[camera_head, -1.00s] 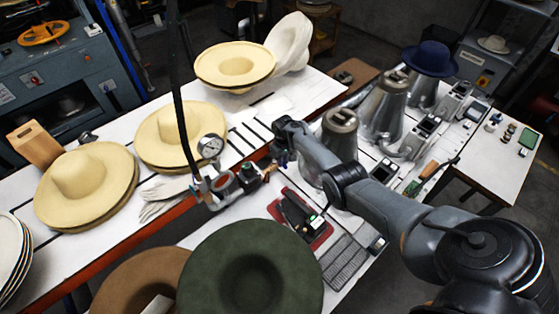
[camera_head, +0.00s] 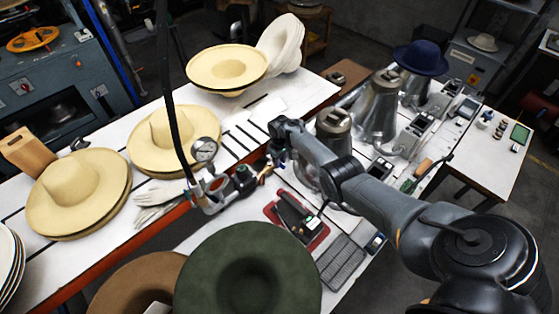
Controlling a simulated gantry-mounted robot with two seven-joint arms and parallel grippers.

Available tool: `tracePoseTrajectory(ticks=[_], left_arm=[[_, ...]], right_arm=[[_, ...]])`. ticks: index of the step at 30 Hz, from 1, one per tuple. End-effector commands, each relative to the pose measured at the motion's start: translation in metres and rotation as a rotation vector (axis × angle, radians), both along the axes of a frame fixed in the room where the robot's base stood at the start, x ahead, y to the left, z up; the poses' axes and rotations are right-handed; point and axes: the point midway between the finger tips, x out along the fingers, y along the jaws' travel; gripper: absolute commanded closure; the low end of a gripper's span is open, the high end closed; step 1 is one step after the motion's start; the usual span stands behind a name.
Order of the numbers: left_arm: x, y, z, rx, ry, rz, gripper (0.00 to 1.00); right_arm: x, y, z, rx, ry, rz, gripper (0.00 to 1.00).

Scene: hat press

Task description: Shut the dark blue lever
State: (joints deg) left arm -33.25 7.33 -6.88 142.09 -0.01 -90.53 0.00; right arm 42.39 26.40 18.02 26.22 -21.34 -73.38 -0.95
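A valve assembly (camera_head: 214,188) with a round pressure gauge (camera_head: 204,149) and a black hose stands at the front edge of the white table. A small dark part (camera_head: 243,176) sits at its right end; I cannot tell whether this is the dark blue lever. My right gripper (camera_head: 276,160) is just right of that end, at the end of the grey arm reaching in from the right. Its fingers are small and dark, so whether they are open or shut does not show. I see no held object. My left gripper is not in view.
Straw hats (camera_head: 80,190) lie on the white table, with white gloves (camera_head: 155,198) near the valve assembly. A large dark green hat (camera_head: 215,250) is in front. A red tray (camera_head: 288,215) with dark tools lies below my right arm. Metal cones (camera_head: 377,105) stand behind it.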

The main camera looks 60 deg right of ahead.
Motion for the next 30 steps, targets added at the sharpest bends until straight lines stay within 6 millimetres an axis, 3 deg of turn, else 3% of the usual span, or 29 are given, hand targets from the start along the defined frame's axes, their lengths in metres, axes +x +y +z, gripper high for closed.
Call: tracePoseTrajectory(ticks=[3,14,30], left_arm=[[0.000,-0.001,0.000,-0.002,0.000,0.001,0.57],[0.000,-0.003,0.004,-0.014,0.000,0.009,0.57],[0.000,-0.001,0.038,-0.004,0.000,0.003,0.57]], right_arm=[[0.000,0.000,0.000,0.000,0.000,-0.002,0.55],[0.000,0.000,0.005,0.000,0.001,-0.003,0.55],[0.000,0.000,0.085,-0.001,-0.002,-0.003,0.55]])
